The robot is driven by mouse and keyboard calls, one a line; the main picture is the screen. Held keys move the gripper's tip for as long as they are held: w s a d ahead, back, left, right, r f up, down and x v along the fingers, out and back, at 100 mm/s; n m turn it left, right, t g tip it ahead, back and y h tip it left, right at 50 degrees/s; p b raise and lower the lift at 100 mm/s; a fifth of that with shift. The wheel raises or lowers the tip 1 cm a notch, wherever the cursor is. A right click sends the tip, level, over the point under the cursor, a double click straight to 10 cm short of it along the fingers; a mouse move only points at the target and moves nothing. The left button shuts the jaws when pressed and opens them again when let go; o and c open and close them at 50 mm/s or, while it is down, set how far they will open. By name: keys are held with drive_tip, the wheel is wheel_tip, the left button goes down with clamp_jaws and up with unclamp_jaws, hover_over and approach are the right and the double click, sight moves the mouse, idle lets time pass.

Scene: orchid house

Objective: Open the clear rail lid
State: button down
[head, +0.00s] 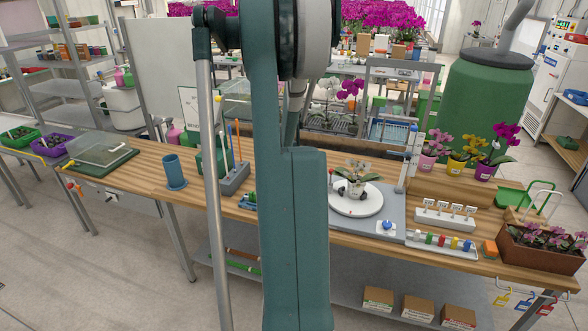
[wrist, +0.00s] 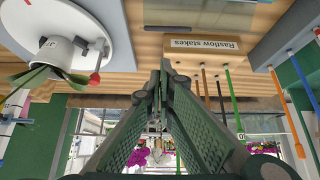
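The rail unit does not show in the wrist view. My gripper (wrist: 161,70) shows in the wrist view with its two fingertips together and nothing between them. In the head view my gripper is hidden behind my own arm.
A white turntable (head: 357,200) carries a potted orchid beside the rail unit. A stakes holder (wrist: 202,45) and upright coloured sticks are near my gripper.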

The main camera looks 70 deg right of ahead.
drive_tip(key=shift+a+f+v, duration=0.1)
drive_tip(key=shift+a+v, duration=0.05)
drive_tip(key=shift+v, duration=0.95)
drive_tip(key=shift+a+f+v, duration=0.1)
drive_tip(key=shift+a+v, duration=0.05)
drive_tip(key=shift+v, duration=0.95)
drive_tip(key=w+a+r+n+t+b, duration=0.1)
drive_tip(key=w+a+r+n, duration=0.15)
drive_tip(key=w+a, duration=0.65)
drive_tip(key=w+a+r+n+t, duration=0.2)
drive_tip(key=w+a+r, duration=0.2)
drive_tip(key=w+a, duration=0.55)
drive_tip(key=w+a+r+n+t+y+b, duration=0.1)
drive_tip(key=w+a+r+n, duration=0.1)
drive_tip(key=a, duration=0.9)
drive_tip(key=w+a+r+n+t+y, duration=0.1)
drive_tip(key=a+r+n, duration=0.1)
drive_tip(key=a, duration=1)
drive_tip(key=s+a+n+t+y+b, duration=0.15)
drive_tip(key=a+n, duration=0.35)
drive_tip(key=a, duration=1.7)
drive_tip(key=s+a+f+n+y, duration=0.2)
drive_tip(key=s+a, duration=0.2)
drive_tip(key=a, duration=0.5)
drive_tip(key=s+a+f+n+y, duration=0.2)
drive_tip(key=s+a, duration=0.3)
drive_tip(key=a, duration=0.4)
drive_tip(key=shift+t+b, duration=0.35)
